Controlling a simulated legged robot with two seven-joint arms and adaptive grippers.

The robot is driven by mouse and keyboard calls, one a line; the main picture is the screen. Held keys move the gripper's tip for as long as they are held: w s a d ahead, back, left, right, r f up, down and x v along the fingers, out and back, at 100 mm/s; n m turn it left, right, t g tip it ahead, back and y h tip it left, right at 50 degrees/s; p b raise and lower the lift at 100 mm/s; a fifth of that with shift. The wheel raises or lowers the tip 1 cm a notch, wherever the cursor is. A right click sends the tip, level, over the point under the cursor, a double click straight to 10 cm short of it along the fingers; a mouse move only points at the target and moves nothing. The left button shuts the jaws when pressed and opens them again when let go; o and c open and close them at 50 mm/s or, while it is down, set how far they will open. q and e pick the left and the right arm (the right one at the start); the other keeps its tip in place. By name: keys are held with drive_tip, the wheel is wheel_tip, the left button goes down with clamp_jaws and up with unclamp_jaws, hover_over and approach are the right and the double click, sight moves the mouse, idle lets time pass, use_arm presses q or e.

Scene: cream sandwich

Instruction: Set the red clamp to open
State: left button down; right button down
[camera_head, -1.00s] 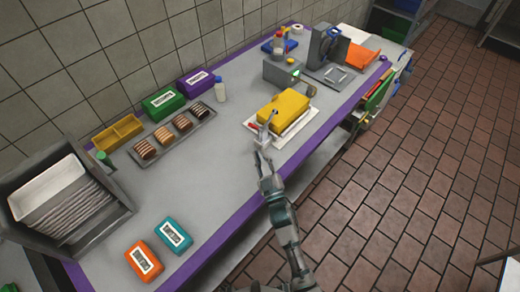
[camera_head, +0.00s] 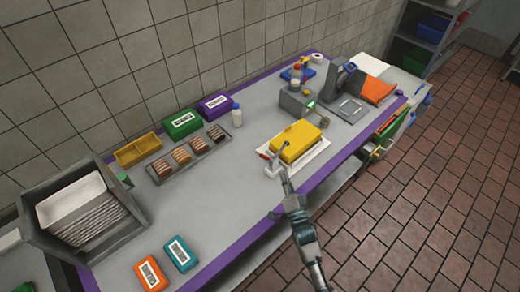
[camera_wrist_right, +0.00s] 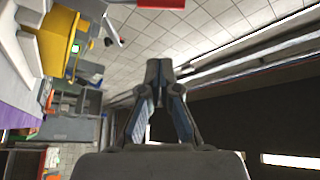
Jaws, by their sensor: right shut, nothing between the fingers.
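The small red clamp part (camera_head: 262,153) shows at the left end of a yellow block-shaped device (camera_head: 297,141) on a white base (camera_head: 318,153). A grey metal lever (camera_head: 285,148) stands at the device's near left corner. My right gripper (camera_head: 284,174) is at the near side of this corner; I cannot tell whether it touches the lever. In the right wrist view, its fingers (camera_wrist_right: 158,72) are together with nothing between them. A red bar (camera_wrist_right: 160,3) is at the top edge there, and the yellow body (camera_wrist_right: 60,42) is at upper left. My left gripper is not in view.
A grey scale-like box (camera_head: 296,101) and a slicer (camera_head: 340,78) stand behind the device. A tray of biscuits (camera_head: 205,150) lies to the left. An orange pack (camera_head: 151,274) and a teal pack (camera_head: 180,253) lie near the front. The counter's middle is clear.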

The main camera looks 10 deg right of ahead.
sight(267, 158)
drive_tip(key=w+r+m+p, duration=0.1)
drive_tip(key=w+r, duration=0.3)
drive_tip(key=w, duration=0.6)
drive_tip(key=a+f, duration=0.1)
drive_tip(key=s+a+f, duration=0.1)
drive_tip(key=a+f, duration=0.1)
drive_tip(key=shift+s+a+p, duration=0.3)
drive_tip(key=shift+a+p, duration=0.05)
drive_tip(key=shift+p, duration=0.05)
